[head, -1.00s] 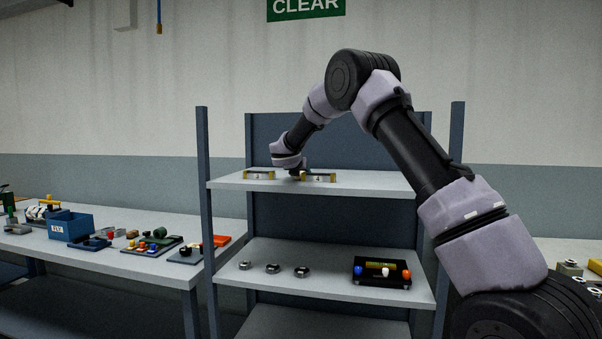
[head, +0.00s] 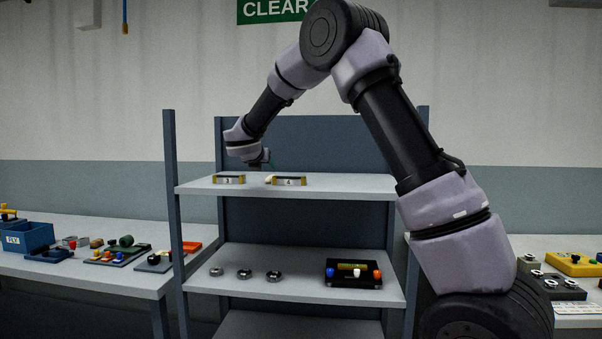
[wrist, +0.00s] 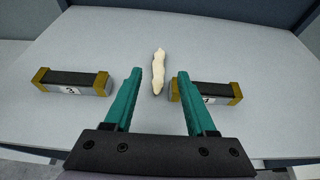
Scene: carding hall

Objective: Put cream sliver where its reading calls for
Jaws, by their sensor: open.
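The cream sliver (wrist: 158,66) lies on the top shelf (wrist: 110,125) as a short pale twisted length, in the gap between two brass-ended dark holders. The left holder (wrist: 71,82) is labelled 3. The right holder (wrist: 207,92) is partly behind a finger; in the head view this holder (head: 288,181) reads 4. The sliver (head: 268,181) shows there as a small cream bit beside holder 4. My gripper (head: 262,163) is above the shelf. In the wrist view its teal fingers (wrist: 159,74) are apart and empty, with the sliver between and beyond their tips.
The lower shelf holds several small round metal pieces (head: 244,274) and a black box with coloured knobs (head: 353,272). A cluttered table with a blue FLY bin (head: 27,238) stands left, another table right. Shelf posts (head: 173,200) flank the top shelf.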

